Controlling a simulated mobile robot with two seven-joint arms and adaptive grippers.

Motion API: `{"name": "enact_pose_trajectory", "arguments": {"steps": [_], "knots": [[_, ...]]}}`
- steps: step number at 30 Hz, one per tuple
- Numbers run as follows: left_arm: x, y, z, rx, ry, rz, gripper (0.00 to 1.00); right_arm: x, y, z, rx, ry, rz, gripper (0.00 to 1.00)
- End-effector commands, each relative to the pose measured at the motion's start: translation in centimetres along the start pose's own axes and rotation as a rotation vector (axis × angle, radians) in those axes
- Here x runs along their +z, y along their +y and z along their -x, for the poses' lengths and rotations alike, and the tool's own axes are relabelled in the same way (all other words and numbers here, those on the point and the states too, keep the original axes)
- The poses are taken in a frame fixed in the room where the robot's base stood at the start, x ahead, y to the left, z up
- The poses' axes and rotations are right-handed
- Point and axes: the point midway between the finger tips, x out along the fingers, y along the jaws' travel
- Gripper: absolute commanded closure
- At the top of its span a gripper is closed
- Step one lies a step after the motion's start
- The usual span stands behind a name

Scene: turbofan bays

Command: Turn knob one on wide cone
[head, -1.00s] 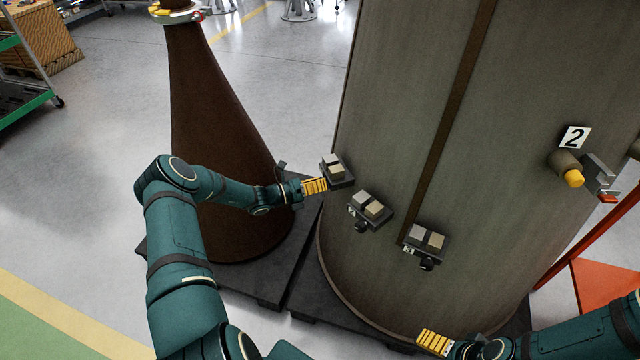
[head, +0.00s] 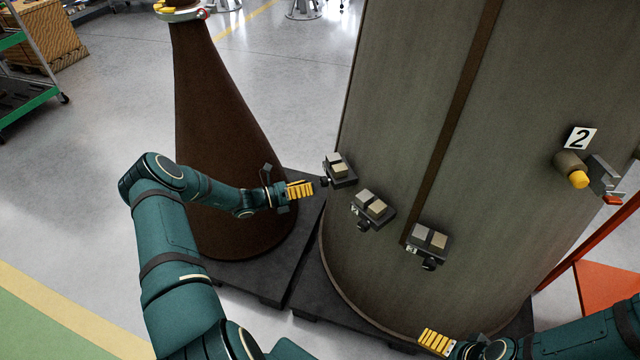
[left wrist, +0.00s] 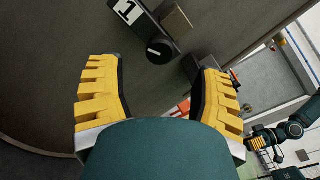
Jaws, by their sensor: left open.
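The wide cone (head: 400,120) is the large grey-brown body with a dark vertical strip. In the left wrist view, a label "1" (left wrist: 128,11) sits beside a round black knob (left wrist: 160,50) with a white line. My left gripper (head: 301,189) is open and empty, just left of the left box and apart from it. The knob shows ahead, between and beyond its fingers (left wrist: 160,95). My right gripper (head: 436,342) is low near the cone's foot; its jaw gap is unclear.
A narrow dark brown cone (head: 220,130) stands close behind my left forearm. Both cones stand on dark pallets (head: 255,275). An orange-red frame (head: 605,290) stands at the right.

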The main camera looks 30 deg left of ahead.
Motion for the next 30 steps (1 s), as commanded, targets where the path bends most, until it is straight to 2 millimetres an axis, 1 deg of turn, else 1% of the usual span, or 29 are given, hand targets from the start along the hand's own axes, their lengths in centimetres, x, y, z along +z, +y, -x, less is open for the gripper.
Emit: {"name": "enact_pose_trajectory", "arguments": {"steps": [1,6,9,12,17,30], "knots": [[0.0,0.0,1.2,0.003,0.001,0.001,0.34,0.0,0.0,0.0,0.000,0.000,0.000,0.00],[0.0,0.0,4.2,0.001,0.000,0.000,0.34,0.0,0.0,0.0,0.000,0.000,0.000,0.00],[0.0,0.0,5.5,0.001,0.001,0.000,0.34,0.0,0.0,0.0,0.000,0.000,0.000,0.00],[0.0,0.0,6.2,0.000,0.001,0.000,0.34,0.0,0.0,0.0,0.000,0.000,0.000,0.00],[-0.1,-0.1,6.6,-0.001,0.002,0.001,0.34,0.0,0.0,0.0,0.000,0.000,0.000,0.00],[-0.1,0.0,6.6,-0.001,0.001,0.001,0.34,0.0,0.0,0.0,0.000,0.000,0.000,0.00]]}}
